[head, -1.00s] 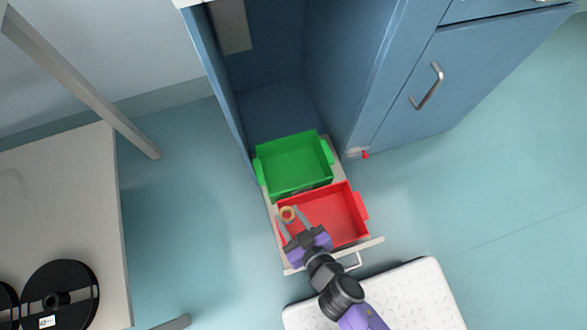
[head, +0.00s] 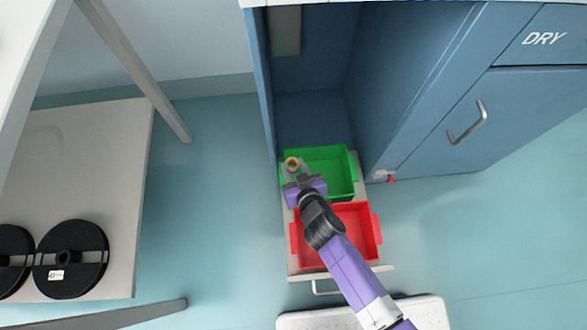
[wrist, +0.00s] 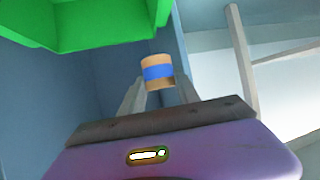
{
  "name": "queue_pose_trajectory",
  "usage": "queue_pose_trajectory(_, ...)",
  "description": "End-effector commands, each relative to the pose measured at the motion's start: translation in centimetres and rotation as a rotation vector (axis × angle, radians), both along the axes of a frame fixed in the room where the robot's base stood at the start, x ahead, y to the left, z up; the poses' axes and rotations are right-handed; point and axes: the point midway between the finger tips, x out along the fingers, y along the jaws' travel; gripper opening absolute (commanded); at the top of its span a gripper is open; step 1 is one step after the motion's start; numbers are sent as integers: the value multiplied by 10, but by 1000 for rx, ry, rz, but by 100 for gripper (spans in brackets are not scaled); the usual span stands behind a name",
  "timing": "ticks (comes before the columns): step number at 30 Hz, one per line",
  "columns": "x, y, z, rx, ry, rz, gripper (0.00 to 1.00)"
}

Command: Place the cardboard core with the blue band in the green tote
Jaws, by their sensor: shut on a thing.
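The cardboard core (wrist: 157,73) is tan with a blue band around its middle, seen between my fingers in the wrist view. In the head view the core (head: 292,163) shows as a small tan ring. My gripper (head: 293,168) is shut on it, at the left end of the green tote (head: 350,175). The green tote also shows at the upper left of the wrist view (wrist: 100,38). From above, the core overlaps the tote's left edge; I cannot tell its height over the rim. My gripper hides part of the tote's left side.
A red tote (head: 372,235) stands in front of the green one on the same pulled-out drawer (head: 300,275). The blue cabinet (head: 420,90) rises behind and to the right. A table (head: 125,150) with black spools (head: 70,258) stands at left. The floor between is clear.

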Motion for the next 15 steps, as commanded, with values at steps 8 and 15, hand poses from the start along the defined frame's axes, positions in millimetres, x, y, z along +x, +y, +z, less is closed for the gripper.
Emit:
queue_pose_trajectory(8,14,0,-30,0,1,0,0)
queue_pose_trajectory(15,14,0,-42,0,0,0,0)
